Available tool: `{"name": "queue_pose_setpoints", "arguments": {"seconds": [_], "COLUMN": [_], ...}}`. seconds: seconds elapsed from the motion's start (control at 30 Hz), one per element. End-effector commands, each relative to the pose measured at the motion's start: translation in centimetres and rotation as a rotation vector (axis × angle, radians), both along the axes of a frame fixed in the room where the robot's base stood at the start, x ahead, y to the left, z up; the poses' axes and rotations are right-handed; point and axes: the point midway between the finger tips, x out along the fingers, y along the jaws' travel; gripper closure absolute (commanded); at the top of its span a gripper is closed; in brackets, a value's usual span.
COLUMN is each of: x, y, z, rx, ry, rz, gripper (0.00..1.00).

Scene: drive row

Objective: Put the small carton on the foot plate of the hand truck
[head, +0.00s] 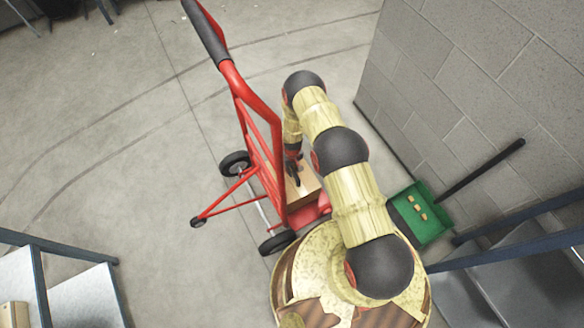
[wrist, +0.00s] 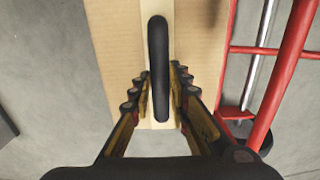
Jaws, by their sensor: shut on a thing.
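The small carton (head: 303,192) is brown cardboard and sits beside the red frame of the hand truck (head: 262,150). The wrist view shows the carton (wrist: 115,55) from above, with a pale tape strip and a black handle (wrist: 158,70) on top. My gripper (head: 293,175) is shut on this handle, with its fingers (wrist: 160,80) on either side of it. The red foot plate (head: 312,213) shows partly beside the carton, which appears over it. I cannot tell whether the carton touches the plate.
A green dustpan (head: 421,213) with small tan pieces and a black-handled tool (head: 482,170) are by the grey block wall (head: 480,80) on the right. Blue-framed shelves stand at lower left (head: 75,285) and lower right (head: 520,260). The floor left of the truck is clear.

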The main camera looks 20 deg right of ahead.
Motion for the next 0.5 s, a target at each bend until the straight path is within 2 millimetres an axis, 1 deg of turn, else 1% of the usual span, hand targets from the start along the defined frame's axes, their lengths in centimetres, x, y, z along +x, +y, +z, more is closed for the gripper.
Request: {"name": "queue_pose_setpoints", "arguments": {"seconds": [0.03,0.23,0.37,0.4,0.5], "x": [0.42,0.41,0.38,0.21,0.19], "y": [0.0,0.0,-0.01,0.0,0.0], "z": [0.1,0.23,-0.04,-0.1,-0.1], "rx": [0.0,0.0,0.0,0.0,0.0], "ry": [-0.006,-0.006,-0.006,-0.003,-0.003], "rz": [0.0,0.0,0.0,0.0,0.0], "gripper": [1.0,1.0,1.0,0.8,0.74]}}
